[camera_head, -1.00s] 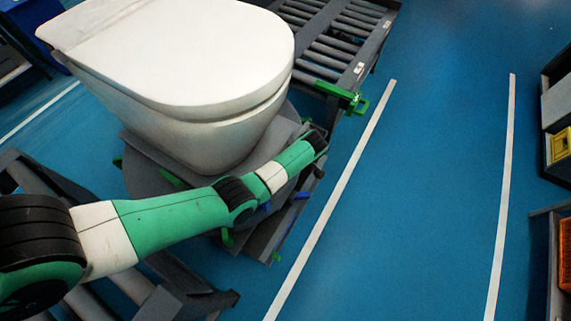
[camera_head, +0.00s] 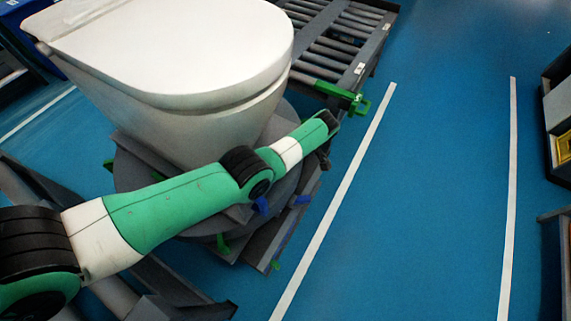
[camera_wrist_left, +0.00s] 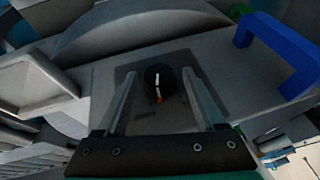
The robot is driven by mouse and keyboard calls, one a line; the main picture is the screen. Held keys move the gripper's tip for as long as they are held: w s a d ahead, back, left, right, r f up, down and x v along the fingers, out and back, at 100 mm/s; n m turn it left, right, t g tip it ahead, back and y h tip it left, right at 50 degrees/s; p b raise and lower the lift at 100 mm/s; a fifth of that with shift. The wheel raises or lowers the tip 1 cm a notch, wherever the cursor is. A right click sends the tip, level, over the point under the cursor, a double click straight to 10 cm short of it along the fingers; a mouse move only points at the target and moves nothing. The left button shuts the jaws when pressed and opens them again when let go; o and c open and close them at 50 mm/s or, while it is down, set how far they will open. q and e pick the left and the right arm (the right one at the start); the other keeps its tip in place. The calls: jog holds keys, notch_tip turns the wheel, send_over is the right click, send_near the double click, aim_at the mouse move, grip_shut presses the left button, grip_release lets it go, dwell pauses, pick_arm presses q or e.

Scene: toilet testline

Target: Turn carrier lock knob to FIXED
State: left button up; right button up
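The carrier lock knob (camera_wrist_left: 159,78) is a round black knob with a white pointer line and an orange-red mark below it, on a dark plate (camera_wrist_left: 182,112) on the grey carrier. It shows in the left wrist view between the two fingers of my left gripper (camera_wrist_left: 160,85). The fingers are open, one on each side, with gaps to the knob. The label text is too small to read. In the head view my left arm (camera_head: 180,205) reaches across the front of the carrier (camera_head: 265,235); its gripper and the knob are hidden there. My right gripper is not in view.
A white toilet (camera_head: 190,60) stands on the carrier above my left arm. A blue handle (camera_wrist_left: 280,55) rises right of the knob. A roller conveyor (camera_head: 335,45) with a green bracket (camera_head: 340,92) lies behind. The blue floor at right is clear.

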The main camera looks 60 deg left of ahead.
pick_arm(q)
jog(key=p+v, duration=0.1)
jog(key=v, duration=1)
jog(key=shift+w+d+r, duration=0.1)
jog(key=shift+w+r, duration=0.05)
jog(key=shift+r, duration=0.15)
